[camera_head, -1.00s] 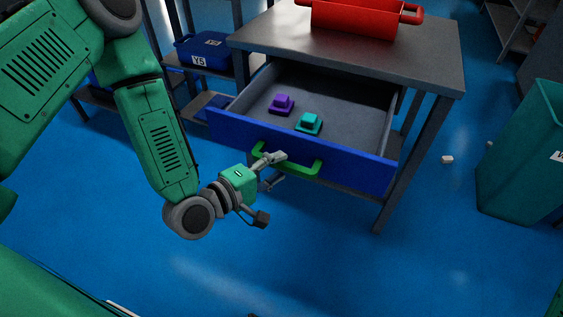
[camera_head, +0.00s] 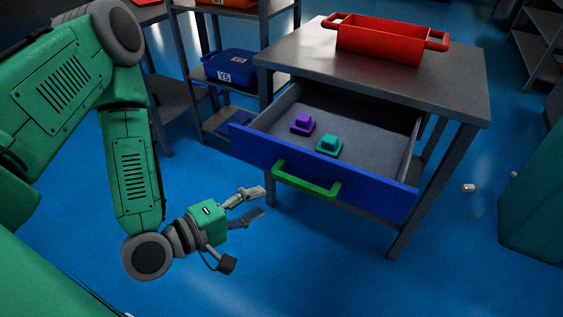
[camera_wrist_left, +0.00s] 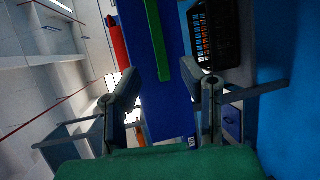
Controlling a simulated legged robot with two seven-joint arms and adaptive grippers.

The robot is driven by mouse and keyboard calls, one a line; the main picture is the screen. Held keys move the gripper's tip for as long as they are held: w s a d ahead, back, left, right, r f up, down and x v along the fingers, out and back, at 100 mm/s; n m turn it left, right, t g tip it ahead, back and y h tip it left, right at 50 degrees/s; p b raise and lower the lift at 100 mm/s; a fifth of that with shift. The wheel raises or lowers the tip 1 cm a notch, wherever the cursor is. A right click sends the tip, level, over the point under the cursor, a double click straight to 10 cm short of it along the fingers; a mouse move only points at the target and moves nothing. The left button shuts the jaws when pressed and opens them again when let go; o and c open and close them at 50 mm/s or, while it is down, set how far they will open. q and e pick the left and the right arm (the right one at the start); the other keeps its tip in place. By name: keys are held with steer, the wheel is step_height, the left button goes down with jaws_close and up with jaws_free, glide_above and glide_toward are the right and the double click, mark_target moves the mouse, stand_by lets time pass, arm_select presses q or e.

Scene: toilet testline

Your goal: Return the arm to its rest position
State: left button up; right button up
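My left gripper (camera_head: 254,204) is open and empty, in front of and to the left of the blue drawer front (camera_head: 370,190). It is clear of the green handle (camera_head: 306,184). In the left wrist view, the two fingers (camera_wrist_left: 168,95) stand apart, with the drawer front and green handle (camera_wrist_left: 158,70) beyond them. The drawer is pulled out of the grey table (camera_head: 400,62). A purple block (camera_head: 303,124) and a teal block (camera_head: 329,145) sit inside it. My right gripper is not in view.
A red bin (camera_head: 378,42) stands on the table. A shelf with a blue bin (camera_head: 229,69) is behind to the left. A teal container (camera_head: 535,205) stands at the right, with small white pieces (camera_head: 468,188) on the floor nearby. The blue floor in front is clear.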

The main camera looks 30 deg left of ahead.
arm_select(q)
steer(key=shift+a+f, duration=0.1)
steer(key=s+f+m+g+y+p, duration=0.2)
steer(key=s+f+m+g, duration=0.6)
steer(key=f, duration=0.3)
steer(key=s+a+f+m+g+y+p, duration=0.1)
steer(key=s+a+f+m+g+y, duration=0.1)
steer(key=s+a+m+g+y, duration=0.2)
steer(key=s+a+m+g, duration=0.1)
steer(key=s+m, duration=0.1)
steer(key=s, duration=0.1)
steer(key=shift+s+a+f+m+g+p, duration=0.2)
steer(key=shift+f+m+g+p, duration=0.1)
steer(key=shift+f+g, duration=0.1)
steer(key=shift+w+d, duration=0.15)
